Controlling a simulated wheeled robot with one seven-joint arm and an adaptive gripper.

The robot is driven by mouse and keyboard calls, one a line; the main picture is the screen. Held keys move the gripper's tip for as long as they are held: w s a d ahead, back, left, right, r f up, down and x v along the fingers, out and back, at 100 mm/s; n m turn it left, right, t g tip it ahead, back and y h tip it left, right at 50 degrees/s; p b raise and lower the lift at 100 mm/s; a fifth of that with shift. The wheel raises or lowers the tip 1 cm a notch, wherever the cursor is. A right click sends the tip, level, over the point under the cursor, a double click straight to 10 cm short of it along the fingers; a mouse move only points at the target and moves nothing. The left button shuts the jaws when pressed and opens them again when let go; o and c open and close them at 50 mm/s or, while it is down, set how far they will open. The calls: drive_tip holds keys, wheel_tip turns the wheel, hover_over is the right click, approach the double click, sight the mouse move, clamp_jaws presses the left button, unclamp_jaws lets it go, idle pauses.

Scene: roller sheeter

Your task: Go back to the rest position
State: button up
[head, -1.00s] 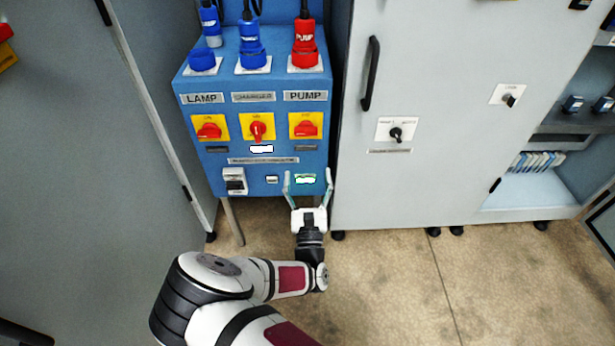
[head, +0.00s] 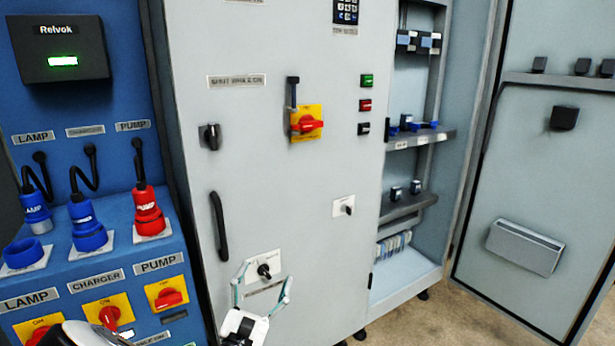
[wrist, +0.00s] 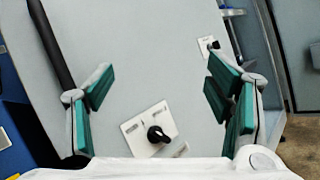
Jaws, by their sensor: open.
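My gripper (head: 262,295) is open and empty, with its two fingers spread in front of the grey cabinet door (head: 295,190). Between the fingers in the head view is a black rotary knob on a white plate (head: 264,270). In the wrist view the fingers with green pads (wrist: 160,100) stand wide apart, and the same knob (wrist: 156,134) shows between them, lower in the picture. I cannot tell how far the fingertips are from the door. Most of my arm is below the head view's edge.
A blue panel (head: 90,262) with plugs and red switches stands at the left. A black door handle (head: 219,226) is left of my gripper. An open cabinet with shelves (head: 420,138) and an open door (head: 540,180) are at the right.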

drive_tip(key=s+d+r+m+g+h, duration=0.25)
drive_tip(key=d+m+g, duration=0.25)
drive_tip(key=d, duration=0.4)
drive_tip(key=s+d+r+m+g+h, duration=0.1)
drive_tip(key=d+r+m+g+h, duration=0.4)
drive_tip(key=d, duration=0.3)
drive_tip(key=s+d+r+m+g+h, duration=0.25)
drive_tip(key=d+m+g, duration=0.3)
drive_tip(key=d, duration=0.35)
drive_tip(key=s+d+r+m+g+y, duration=0.3)
drive_tip(key=s+d+m+g+y, duration=0.3)
drive_tip(key=s+d, duration=0.4)
drive_tip(key=s+a+m+y, duration=0.2)
drive_tip(key=s+y, duration=0.1)
drive_tip(key=s, duration=0.4)
drive_tip(key=s+a+r+m+y, duration=0.15)
drive_tip(key=s+y, duration=0.25)
drive_tip(key=s, duration=0.4)
drive_tip(key=s+a+m+y, duration=0.2)
drive_tip(key=s+m+y, duration=0.1)
drive_tip(key=s, duration=0.4)
wheel_tip(320, 180, up, 20)
drive_tip(key=a+t+p, duration=0.1)
drive_tip(key=t+p, duration=0.3)
drive_tip(key=p, duration=1.4)
drive_tip(key=shift+s+a+y+p, duration=0.15)
drive_tip(key=shift+y+p, duration=0.15)
drive_tip(key=shift+p, duration=0.05)
